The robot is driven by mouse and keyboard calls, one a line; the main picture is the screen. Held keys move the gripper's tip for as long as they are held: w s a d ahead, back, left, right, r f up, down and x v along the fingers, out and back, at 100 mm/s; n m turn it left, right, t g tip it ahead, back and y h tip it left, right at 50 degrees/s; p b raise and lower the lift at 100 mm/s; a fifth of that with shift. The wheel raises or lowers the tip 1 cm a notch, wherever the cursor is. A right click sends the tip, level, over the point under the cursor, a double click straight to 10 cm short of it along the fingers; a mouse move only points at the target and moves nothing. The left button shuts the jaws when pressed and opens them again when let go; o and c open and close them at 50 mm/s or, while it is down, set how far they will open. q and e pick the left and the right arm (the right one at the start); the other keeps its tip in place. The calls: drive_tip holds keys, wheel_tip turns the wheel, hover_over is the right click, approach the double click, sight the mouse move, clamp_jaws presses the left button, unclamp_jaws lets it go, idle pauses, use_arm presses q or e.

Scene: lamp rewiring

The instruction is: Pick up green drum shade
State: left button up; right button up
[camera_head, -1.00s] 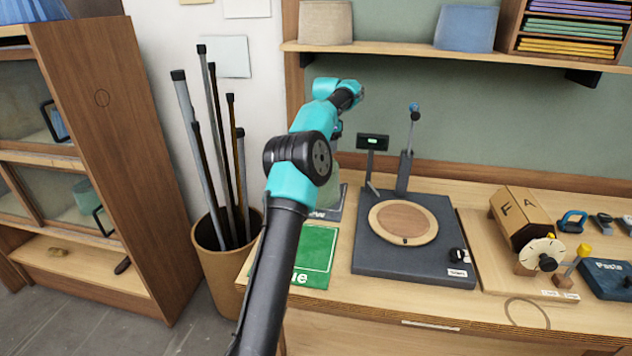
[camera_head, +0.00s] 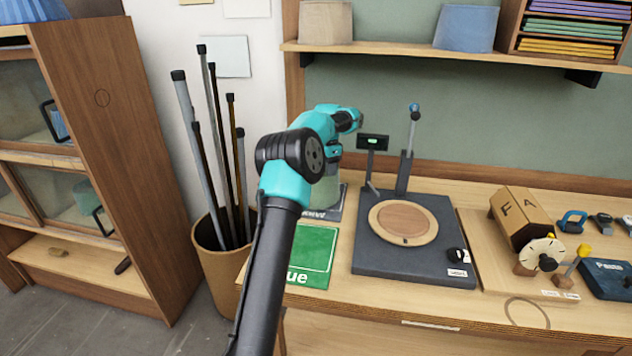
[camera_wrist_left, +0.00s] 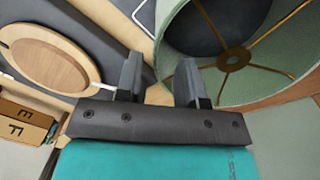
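The green drum shade (camera_wrist_left: 290,65) is pale green and fills the upper right of the left wrist view, with brass spokes and a centre ring across its opening. In the head view only a pale part of the shade (camera_head: 328,190) shows behind my left arm, on the bench. My left gripper (camera_wrist_left: 158,78) is open, its two fingers apart at the shade's near rim. One finger overlaps the shade in the picture and the other lies outside its edge; contact cannot be told. In the head view the fingertips are hidden. My right gripper is not in view.
A dark base with a round wooden plate (camera_head: 375,255) stands right of the shade. A green mat (camera_head: 314,258) lies at the bench's left front. A bin of rods (camera_head: 218,270) stands left of the bench. Beige (camera_head: 326,22) and blue (camera_head: 466,28) shades sit on the shelf above.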

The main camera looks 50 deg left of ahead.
sight(329, 182)
use_arm(q)
drive_tip(key=f, duration=0.4)
drive_tip(key=shift+s+d+f, duration=0.1)
drive_tip(key=shift+d+f, duration=0.15)
drive_tip(key=shift+f, duration=0.15)
clamp_jaws()
